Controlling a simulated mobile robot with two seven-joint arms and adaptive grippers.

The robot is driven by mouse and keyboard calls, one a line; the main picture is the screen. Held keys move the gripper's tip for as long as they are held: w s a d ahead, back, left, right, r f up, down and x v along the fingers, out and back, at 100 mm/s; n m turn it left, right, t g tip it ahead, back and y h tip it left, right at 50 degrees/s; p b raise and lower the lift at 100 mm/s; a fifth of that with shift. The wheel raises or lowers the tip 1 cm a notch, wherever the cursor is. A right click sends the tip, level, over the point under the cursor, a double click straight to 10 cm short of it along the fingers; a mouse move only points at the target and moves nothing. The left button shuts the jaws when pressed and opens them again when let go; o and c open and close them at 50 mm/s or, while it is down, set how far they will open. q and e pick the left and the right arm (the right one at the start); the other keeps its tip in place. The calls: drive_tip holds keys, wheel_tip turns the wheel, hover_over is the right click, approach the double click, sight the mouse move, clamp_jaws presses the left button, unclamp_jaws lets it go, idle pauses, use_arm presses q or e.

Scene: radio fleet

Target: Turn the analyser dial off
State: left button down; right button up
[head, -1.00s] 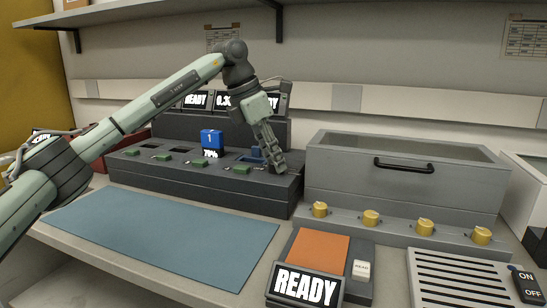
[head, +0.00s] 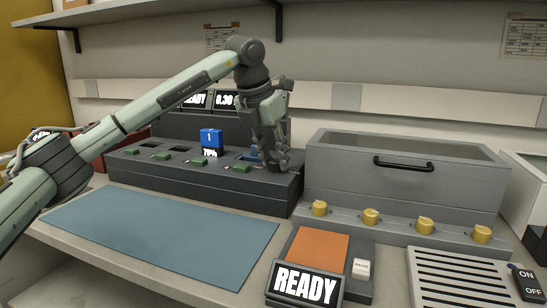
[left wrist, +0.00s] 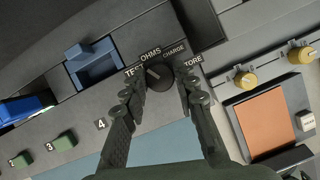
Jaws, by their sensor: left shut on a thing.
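The analyser (head: 215,185) is a long dark box at the back of the bench. Its black dial (left wrist: 160,77) shows in the left wrist view, with the labels TEST, OHMS, CHARGE and a partly covered "TORE" around it. A pale mark on the dial points to the upper left, roughly between TEST and OHMS. No OFF label is visible by the dial. My left gripper (left wrist: 161,90) is shut on the dial, a finger on each side. In the head view the left gripper (head: 277,164) hides the dial at the analyser's right end. My right gripper is not in view.
A blue block marked 1 (head: 211,138) stands in another slot, near green tabs. A blue mat (head: 160,235) lies in front.

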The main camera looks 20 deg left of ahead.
use_arm(q)
drive_tip(key=n+y, duration=0.1)
drive_tip(key=n, duration=0.2)
drive_tip(key=shift+d+n, duration=0.1)
drive_tip(key=shift+n, duration=0.3)
drive_tip(key=n+y, duration=0.2)
drive_tip(key=n, duration=0.2)
drive_tip(key=shift+d+b, duration=0.15)
drive_tip(key=shift+b, duration=0.25)
drive_tip(key=shift+n+g+y, duration=0.4)
drive_tip(key=shift+n+y, duration=0.3)
drive_tip(key=shift+n, duration=1.3)
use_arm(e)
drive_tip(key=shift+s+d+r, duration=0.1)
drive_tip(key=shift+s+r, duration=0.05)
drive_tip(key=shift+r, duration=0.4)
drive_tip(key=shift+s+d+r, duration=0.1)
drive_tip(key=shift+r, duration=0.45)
use_arm(q)
drive_tip(key=c, duration=1.2)
unclamp_jaws()
